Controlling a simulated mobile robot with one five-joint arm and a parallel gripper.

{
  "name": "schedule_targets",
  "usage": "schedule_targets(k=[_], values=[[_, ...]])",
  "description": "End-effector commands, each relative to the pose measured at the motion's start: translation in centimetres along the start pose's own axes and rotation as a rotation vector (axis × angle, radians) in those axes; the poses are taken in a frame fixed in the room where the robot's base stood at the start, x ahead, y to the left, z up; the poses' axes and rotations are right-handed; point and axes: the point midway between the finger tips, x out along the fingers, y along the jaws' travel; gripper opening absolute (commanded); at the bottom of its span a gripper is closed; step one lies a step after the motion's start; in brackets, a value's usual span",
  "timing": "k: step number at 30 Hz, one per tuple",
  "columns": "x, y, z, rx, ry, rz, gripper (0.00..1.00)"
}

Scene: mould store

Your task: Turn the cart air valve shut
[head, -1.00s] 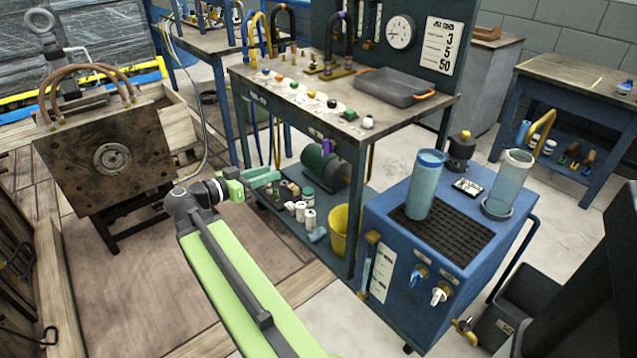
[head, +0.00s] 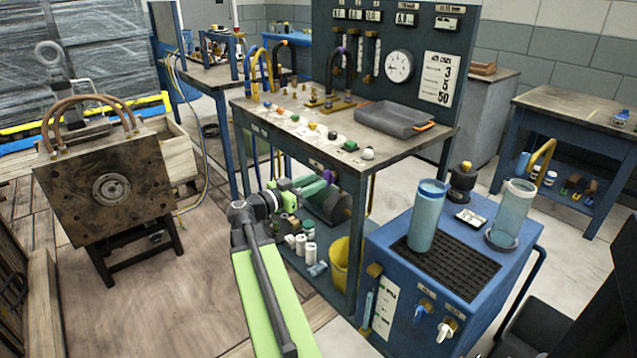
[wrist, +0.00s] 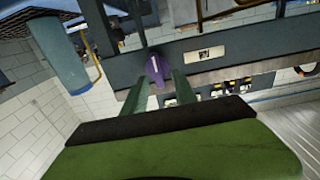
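The blue cart (head: 400,270) stands at the right in the head view. Its front has a blue-handled valve (head: 423,308) and a white-handled valve (head: 447,328), each under a small label too small to read, so I cannot tell which is the air valve. My gripper (head: 308,188) is left of the cart, in front of the workbench. In the wrist view, my gripper's two green fingers (wrist: 156,92) stand apart with nothing between them. A purple item (wrist: 157,70) shows beyond the fingertips. The cart's valves are not recognisable in the wrist view.
A teal cylinder (head: 427,215) and a clear cylinder (head: 512,215) stand on the cart. The workbench (head: 300,125) carries a grey tray (head: 393,118); a yellow bucket (head: 340,265) is beneath. A heavy mould block (head: 108,185) stands left. Floor (head: 210,260) between is open.

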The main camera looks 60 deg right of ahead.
Motion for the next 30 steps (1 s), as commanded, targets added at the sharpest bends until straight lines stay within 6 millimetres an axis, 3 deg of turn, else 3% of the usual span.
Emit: schedule_targets(k=[6, 15, 23, 29, 30], values=[[2.7, 0.0, 0.0, 0.0, 0.0, 0.001, 0.34], [3.0, 0.0, 0.0, 0.0, 0.0, 0.0, 0.34], [3.0, 0.0, 0.0, 0.0, 0.0, 0.0, 0.01], [3.0, -0.1, 0.0, 0.0, 0.001, -0.003, 0.0], [0.3, 1.4, 0.0, 0.0, 0.001, -0.01, 0.0]])
